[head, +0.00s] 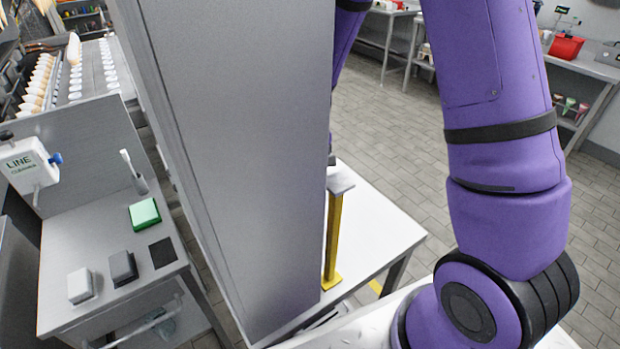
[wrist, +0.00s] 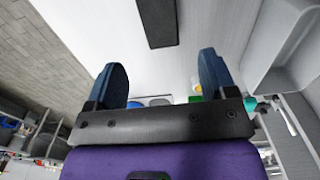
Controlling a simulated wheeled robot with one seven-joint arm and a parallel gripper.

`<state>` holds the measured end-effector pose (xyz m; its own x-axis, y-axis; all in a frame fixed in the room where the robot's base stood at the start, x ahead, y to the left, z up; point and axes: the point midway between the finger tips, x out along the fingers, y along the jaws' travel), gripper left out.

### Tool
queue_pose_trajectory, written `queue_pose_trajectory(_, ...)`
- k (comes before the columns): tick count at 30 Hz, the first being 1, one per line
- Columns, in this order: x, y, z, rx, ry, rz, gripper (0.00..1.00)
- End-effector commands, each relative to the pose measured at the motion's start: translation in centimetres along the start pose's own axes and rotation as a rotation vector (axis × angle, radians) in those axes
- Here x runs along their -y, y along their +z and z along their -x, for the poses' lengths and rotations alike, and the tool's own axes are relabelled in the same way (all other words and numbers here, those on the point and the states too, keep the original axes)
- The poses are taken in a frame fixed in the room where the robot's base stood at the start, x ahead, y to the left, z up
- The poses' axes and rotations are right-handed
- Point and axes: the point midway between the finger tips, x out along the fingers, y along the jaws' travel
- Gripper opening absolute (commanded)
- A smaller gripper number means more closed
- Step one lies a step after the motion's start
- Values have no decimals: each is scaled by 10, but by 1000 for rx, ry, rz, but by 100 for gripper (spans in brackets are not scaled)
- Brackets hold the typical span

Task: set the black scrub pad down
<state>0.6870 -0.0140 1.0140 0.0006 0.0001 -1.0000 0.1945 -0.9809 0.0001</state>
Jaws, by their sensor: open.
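A black block-shaped pad (head: 122,265) lies on the grey side table (head: 75,235) at the left of the head view. It lies between a white pad (head: 80,285) and a flat black square (head: 163,252). A green pad (head: 144,213) lies behind them. My gripper is not visible in the head view. In the wrist view my gripper (wrist: 162,62) is open, its two blue fingers apart with nothing between their tips. A dark rectangular piece (wrist: 158,22) shows beyond the fingertips against a pale surface, cut off by the frame's top. I cannot tell whether it is a pad.
A tall grey panel (head: 235,130) blocks the middle of the head view. A yellow post (head: 333,240) stands on a white table (head: 375,235) behind it. A white box marked LINE (head: 28,165) is at the left. Tiled floor (head: 400,130) lies open behind.

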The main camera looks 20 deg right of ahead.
Motion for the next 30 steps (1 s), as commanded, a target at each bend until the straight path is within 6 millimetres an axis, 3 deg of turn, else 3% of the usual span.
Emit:
queue_pose_trajectory(3, 0, 0, 13, -2, 0, 0, 78)
queue_pose_trajectory(14, -1, 2, 30, -9, 2, -3, 78)
queue_pose_trajectory(20, -6, 16, 81, -63, 13, -24, 78)
queue_pose_trajectory(30, -13, 69, 178, -175, 32, -74, 78)
